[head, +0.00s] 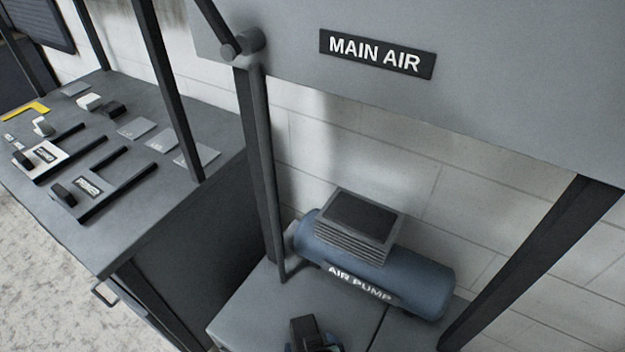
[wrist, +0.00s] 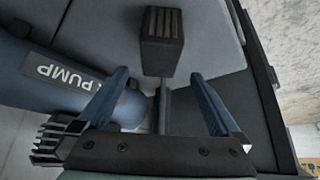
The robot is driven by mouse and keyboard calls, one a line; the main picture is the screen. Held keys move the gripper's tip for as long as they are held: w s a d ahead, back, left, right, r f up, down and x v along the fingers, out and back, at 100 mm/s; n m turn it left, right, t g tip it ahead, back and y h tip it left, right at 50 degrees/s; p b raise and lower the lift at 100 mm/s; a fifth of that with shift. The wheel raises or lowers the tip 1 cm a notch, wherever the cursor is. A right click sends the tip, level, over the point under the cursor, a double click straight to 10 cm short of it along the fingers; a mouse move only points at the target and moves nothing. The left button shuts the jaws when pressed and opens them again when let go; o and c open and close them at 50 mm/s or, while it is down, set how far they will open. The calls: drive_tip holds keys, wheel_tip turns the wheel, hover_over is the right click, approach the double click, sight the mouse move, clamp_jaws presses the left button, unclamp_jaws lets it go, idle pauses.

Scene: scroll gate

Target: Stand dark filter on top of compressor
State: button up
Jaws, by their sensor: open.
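The compressor (head: 400,277), a blue cylinder marked AIR PUMP, lies by the wall with a finned, dark-topped box (head: 350,225) on it. In the wrist view the compressor (wrist: 25,75) is at the left. The dark filter (wrist: 162,40), a dark block with a ridged face, is at the top middle of the wrist view, on the grey surface and apart from the compressor. A dark block, seemingly this filter (head: 302,327), shows at the bottom of the head view. My gripper (wrist: 160,74) is open; its blue fingers are either side of empty space, with the filter past their tips.
A grey MAIN AIR panel (head: 376,54) hangs above the compressor, with dark posts (head: 258,160) around it. A workbench (head: 150,205) at the left holds plates and small dark and white parts.

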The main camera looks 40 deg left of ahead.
drive_tip(key=v, duration=0.4)
idle(0.6)
